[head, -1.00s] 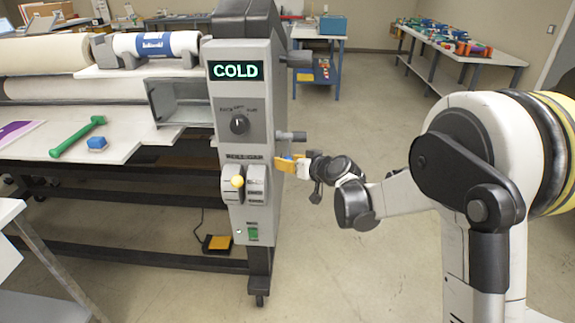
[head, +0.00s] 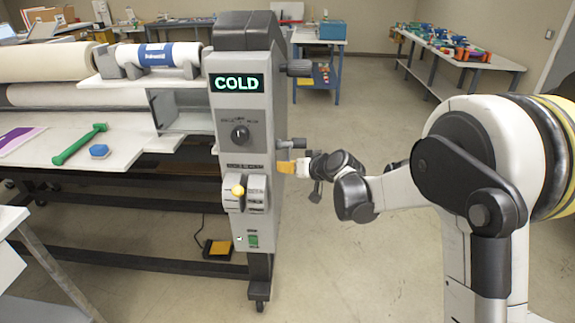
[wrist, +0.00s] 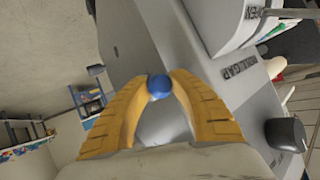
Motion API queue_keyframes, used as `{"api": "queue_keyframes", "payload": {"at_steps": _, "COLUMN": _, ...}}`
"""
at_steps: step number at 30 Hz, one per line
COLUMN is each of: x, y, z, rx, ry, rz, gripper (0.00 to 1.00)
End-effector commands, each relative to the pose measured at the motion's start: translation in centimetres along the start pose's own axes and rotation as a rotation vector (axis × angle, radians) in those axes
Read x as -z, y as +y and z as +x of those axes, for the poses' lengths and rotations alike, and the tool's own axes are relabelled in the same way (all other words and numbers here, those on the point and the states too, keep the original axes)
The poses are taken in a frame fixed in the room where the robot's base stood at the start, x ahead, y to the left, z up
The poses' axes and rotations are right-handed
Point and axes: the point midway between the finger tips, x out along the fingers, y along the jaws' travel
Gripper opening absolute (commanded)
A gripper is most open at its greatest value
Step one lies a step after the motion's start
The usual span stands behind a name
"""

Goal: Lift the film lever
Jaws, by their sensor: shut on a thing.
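In the wrist view my gripper (wrist: 160,84) has its two orange fingers closed around a round blue knob (wrist: 159,88). The knob sits beside the grey end housing of the laminator, and what carries it is hidden. In the head view my gripper (head: 286,167) is at the right side of the laminator's control column (head: 262,120), and the blue knob is hidden there. The small lever labels are too blurred to read, so I cannot tell which one names the film lever.
The display (head: 237,83) reads COLD above a black dial (head: 240,134). A green tool (head: 80,144) and a blue piece (head: 99,151) lie on the laminator's bed. A yellow foot pedal (head: 219,249) is on the floor. The floor right of the column is open.

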Motion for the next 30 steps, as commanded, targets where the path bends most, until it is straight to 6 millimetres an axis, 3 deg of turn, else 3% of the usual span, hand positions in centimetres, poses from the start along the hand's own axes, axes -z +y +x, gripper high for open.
{"api": "queue_keyframes", "payload": {"at_steps": 1, "x": 1.1, "y": -0.3, "z": -0.5, "rx": 0.002, "ry": -0.027, "rz": 0.018, "gripper": 0.00}}
{"api": "queue_keyframes", "payload": {"at_steps": 15, "x": 6.2, "y": -0.7, "z": -1.9, "rx": 0.031, "ry": -0.378, "rz": 0.262, "gripper": 0.00}}
{"api": "queue_keyframes", "payload": {"at_steps": 30, "x": 9.7, "y": -0.3, "z": -1.6, "rx": 0.054, "ry": -0.642, "rz": 0.445, "gripper": 0.00}}
